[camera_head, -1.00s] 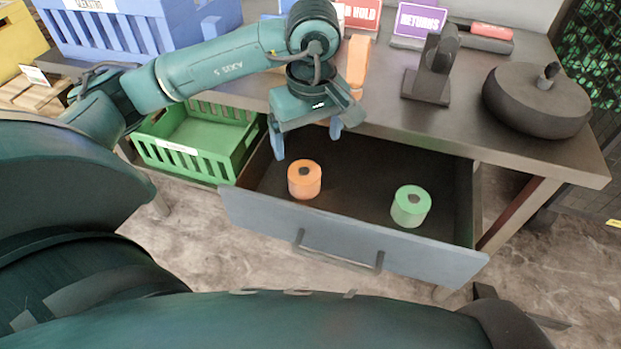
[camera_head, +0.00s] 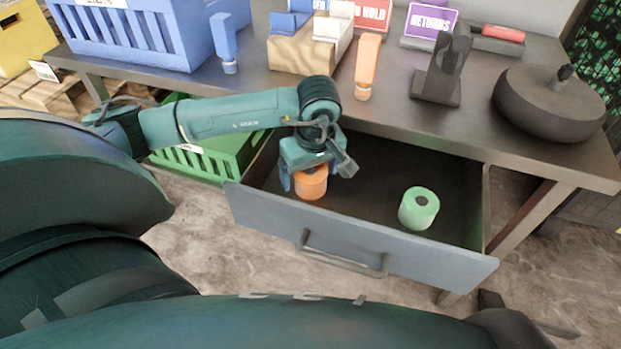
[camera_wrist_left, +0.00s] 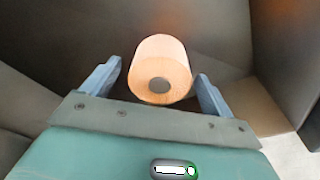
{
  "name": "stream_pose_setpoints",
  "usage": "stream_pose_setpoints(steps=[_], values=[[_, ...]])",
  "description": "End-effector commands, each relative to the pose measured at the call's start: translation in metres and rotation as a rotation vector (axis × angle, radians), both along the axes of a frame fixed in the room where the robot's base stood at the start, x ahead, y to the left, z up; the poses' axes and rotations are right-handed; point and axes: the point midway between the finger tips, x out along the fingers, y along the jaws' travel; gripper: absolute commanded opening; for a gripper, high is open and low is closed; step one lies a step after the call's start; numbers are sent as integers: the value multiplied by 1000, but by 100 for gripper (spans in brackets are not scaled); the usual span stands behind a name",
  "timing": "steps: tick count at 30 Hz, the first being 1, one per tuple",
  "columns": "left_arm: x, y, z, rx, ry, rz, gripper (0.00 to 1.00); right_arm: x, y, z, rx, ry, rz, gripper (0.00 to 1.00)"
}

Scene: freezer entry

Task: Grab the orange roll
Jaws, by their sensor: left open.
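The orange roll (camera_head: 311,184) stands upright inside the open drawer (camera_head: 350,236), at its left part. My left gripper (camera_head: 316,180) is lowered over the roll and hides its top in the head view. In the left wrist view the roll (camera_wrist_left: 160,72) lies between the two blue-grey fingers of the left gripper (camera_wrist_left: 156,86). The fingers are open, with a gap showing on the left side and a smaller one on the right. My right gripper is not in view.
A green roll (camera_head: 419,208) stands in the drawer to the right. The drawer's front panel, with its handle (camera_head: 345,258), and the table edge above bound the space. A green crate (camera_head: 215,160) sits left of the drawer. The drawer's middle floor is clear.

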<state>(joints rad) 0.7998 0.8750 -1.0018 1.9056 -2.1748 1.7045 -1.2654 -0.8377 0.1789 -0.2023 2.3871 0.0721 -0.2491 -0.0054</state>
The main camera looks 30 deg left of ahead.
Motion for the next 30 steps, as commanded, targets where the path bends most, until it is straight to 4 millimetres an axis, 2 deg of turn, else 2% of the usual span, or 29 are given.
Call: stream_pose_setpoints(steps=[8,26,30], values=[[1,0,-3,-1,-2,0,87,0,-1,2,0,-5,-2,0],[1,0,-3,-1,-1,0,37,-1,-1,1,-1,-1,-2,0],[1,0,-2,-1,-2,1,35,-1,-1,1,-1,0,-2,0]])
